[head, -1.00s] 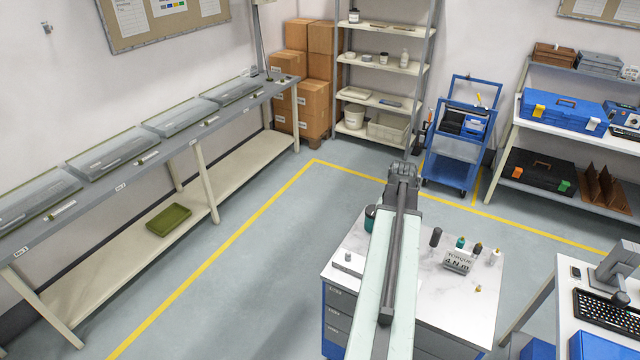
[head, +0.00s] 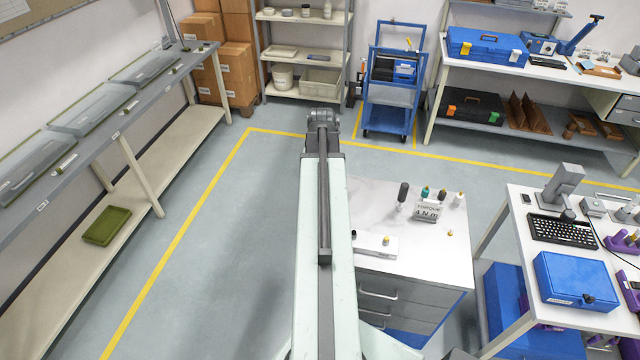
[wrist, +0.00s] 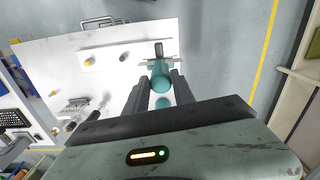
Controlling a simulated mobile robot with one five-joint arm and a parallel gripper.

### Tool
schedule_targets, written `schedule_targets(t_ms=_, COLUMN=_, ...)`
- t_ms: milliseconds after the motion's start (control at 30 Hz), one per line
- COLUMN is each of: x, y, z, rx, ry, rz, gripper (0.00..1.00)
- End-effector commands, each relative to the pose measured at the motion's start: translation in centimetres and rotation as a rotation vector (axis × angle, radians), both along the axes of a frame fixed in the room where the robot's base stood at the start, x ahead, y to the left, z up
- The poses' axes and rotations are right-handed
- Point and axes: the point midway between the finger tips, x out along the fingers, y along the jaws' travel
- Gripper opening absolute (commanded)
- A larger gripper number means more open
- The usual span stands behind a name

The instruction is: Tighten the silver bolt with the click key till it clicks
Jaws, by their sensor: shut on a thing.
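My gripper (wrist: 157,88) is shut on a teal cylinder (wrist: 161,76), which looks like the click key's handle. A grey crossbar (wrist: 150,63) and a dark tip show just beyond it. In the head view my gripper (head: 322,118) is seen from behind, past the cabinet's far left corner, and hides what it holds. A white block (head: 375,246) lies on the cabinet top, also visible in the wrist view (wrist: 106,59). It carries a brassy stud (wrist: 90,61) and a greyer one (wrist: 122,57), possibly the silver bolt. The key is apart from both.
The white cabinet top (head: 390,205) bears a "4 N m" sign (head: 427,212), several upright drivers behind it and a small brass piece (head: 451,233). A blue cart (head: 391,85) stands behind. Floor left of the cabinet is clear.

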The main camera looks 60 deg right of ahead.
Motion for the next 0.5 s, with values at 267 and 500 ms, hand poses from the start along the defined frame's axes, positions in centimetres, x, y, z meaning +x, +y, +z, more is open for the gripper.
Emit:
schedule_targets(t_ms=267, x=0.0, y=0.0, z=-3.4, rx=0.0, ry=0.0, rz=-0.001, gripper=0.0)
schedule_targets(t_ms=500, x=0.0, y=0.0, z=-4.9, rx=0.0, ry=0.0, rz=0.0, gripper=0.0)
